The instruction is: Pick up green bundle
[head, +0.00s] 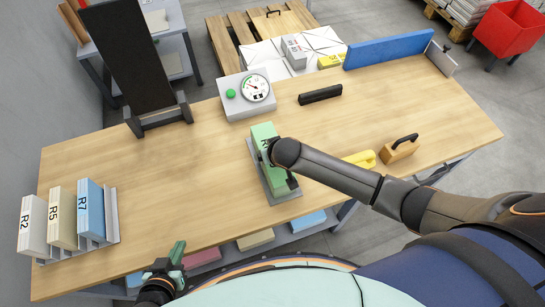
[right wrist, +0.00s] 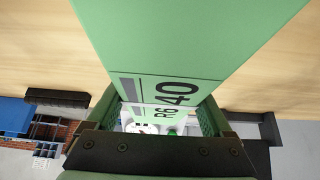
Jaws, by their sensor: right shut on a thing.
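The green bundle (head: 268,148) stands on a grey tray (head: 284,197) near the front middle of the wooden table. My right gripper (head: 279,165) is shut on it, and my arm hides part of the bundle. In the right wrist view the green bundle (right wrist: 190,40), with black print reading R6 and 40, fills the space between the two fingers of the right gripper (right wrist: 168,118). My left gripper (head: 176,264) is low at the left, by the table's front edge. It is empty, with its green fingers apart.
White, tan and blue bundles (head: 91,208) stand in a rack at the table's left end. A dial scale (head: 245,95), a black handle-like bar (head: 320,95), a yellow tool (head: 361,159) and a wooden block with a handle (head: 399,149) lie around. The table's left middle is clear.

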